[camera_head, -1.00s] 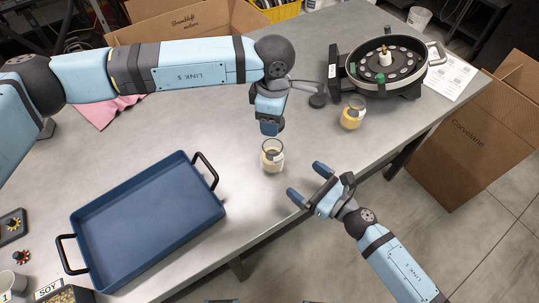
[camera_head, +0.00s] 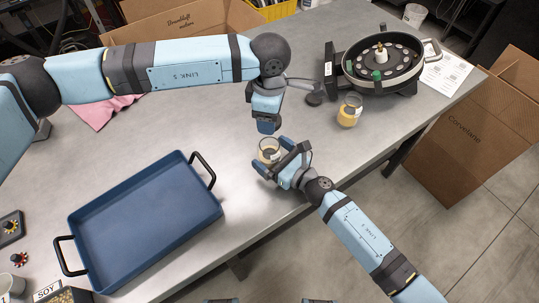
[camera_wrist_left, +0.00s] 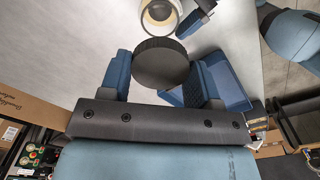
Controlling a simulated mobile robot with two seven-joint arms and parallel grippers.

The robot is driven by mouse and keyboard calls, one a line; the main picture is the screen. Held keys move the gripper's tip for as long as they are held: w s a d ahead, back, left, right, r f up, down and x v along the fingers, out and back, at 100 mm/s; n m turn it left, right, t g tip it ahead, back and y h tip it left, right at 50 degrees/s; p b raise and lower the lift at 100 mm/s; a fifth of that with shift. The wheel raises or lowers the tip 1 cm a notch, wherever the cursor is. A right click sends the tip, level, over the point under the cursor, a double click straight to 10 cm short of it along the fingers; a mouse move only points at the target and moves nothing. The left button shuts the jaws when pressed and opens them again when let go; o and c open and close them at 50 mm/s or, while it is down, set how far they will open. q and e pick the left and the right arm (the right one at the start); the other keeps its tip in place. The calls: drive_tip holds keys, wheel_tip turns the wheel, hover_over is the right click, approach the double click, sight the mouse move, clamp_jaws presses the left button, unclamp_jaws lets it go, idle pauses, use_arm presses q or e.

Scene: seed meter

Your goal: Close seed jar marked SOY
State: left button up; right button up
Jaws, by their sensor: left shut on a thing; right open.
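A clear open glass jar (camera_head: 268,151) stands on the table right of the blue tray; no marking on it is readable. It also shows at the top of the left wrist view (camera_wrist_left: 160,14). My left gripper (camera_head: 267,127) is shut on a round dark lid (camera_wrist_left: 161,64), seen between its fingers in the left wrist view. The lid is beside the jar in that view, not on it. My right gripper (camera_head: 276,157) is open, with its fingers at either side of the jar; contact cannot be told.
A blue tray (camera_head: 147,222) with black handles lies at left. A second jar with yellowish contents (camera_head: 349,111) stands near the seed meter (camera_head: 383,68) at back right. A bin labelled SOY (camera_head: 47,291) is at bottom left. Table between tray and jar is clear.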

drive_tip(key=shift+w+a, duration=0.2)
drive_tip(key=shift+a, duration=0.05)
drive_tip(key=shift+c, duration=0.2)
drive_tip(key=c, duration=1.3)
use_arm(q)
hover_over(270, 137)
drive_tip(key=s, duration=0.2)
drive_tip(key=shift+f, duration=2.5)
drive_tip(key=shift+f, duration=0.85)
drive_tip(key=shift+f, duration=0.55)
